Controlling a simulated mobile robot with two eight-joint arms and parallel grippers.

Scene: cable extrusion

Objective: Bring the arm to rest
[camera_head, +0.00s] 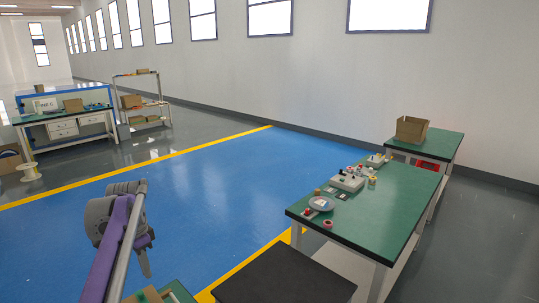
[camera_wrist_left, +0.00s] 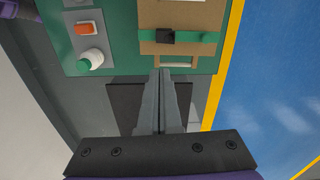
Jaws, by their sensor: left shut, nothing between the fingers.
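My left arm comes in at the lower left of the head view, and its gripper (camera_head: 146,268) hangs down from the wrist, small and partly hidden. In the left wrist view the two grey fingers of this gripper (camera_wrist_left: 160,75) are together with nothing between them. They point toward the edge of a green table top (camera_wrist_left: 125,62), but whether they touch it cannot be told. My right gripper is in neither view.
In the head view a dark top (camera_head: 285,277) and a green workbench (camera_head: 385,205) with small parts stand right. Blue floor (camera_head: 210,185) is clear.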

